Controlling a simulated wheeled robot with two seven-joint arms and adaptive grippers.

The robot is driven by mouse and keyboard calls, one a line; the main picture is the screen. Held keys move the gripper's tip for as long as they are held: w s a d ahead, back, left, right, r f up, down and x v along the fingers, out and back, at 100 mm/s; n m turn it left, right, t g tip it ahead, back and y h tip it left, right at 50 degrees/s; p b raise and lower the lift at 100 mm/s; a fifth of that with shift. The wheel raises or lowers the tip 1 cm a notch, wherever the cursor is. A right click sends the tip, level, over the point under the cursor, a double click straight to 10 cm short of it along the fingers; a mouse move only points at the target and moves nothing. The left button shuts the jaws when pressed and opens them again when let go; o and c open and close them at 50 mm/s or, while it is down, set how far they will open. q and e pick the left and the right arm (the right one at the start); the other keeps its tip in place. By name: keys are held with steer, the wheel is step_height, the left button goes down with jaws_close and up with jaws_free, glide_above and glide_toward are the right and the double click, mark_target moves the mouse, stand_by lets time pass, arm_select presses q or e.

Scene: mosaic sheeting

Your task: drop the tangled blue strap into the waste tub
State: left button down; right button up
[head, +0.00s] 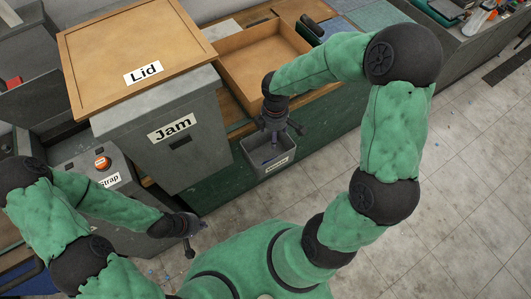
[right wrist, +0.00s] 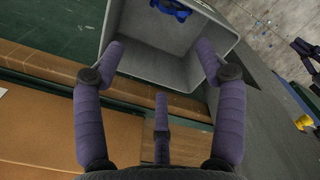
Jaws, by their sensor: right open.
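The grey waste tub (head: 272,168) stands at the front edge of the green bench, with a label on its front. It also shows in the right wrist view (right wrist: 150,32). The tangled blue strap (right wrist: 174,9) lies inside the tub, partly cut off by the top of the right wrist view. My right gripper (head: 277,130) is above the tub's opening, pointing down. In the right wrist view its fingers (right wrist: 160,62) are spread and empty, apart from the strap. My left gripper (head: 190,242) is low at the left, away from the tub; its finger opening is unclear.
A grey box labelled Jam (head: 205,145) stands left of the tub, with a wooden board labelled Lid (head: 105,50) on top. A machine labelled Strap (head: 128,180) has an orange knob. A shallow wooden tray (head: 232,72) lies behind the tub. The floor at right is open.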

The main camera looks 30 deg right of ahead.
step_height(320, 180, up, 12)
steer(key=shift+f, duration=0.25)
stand_by(0.6)
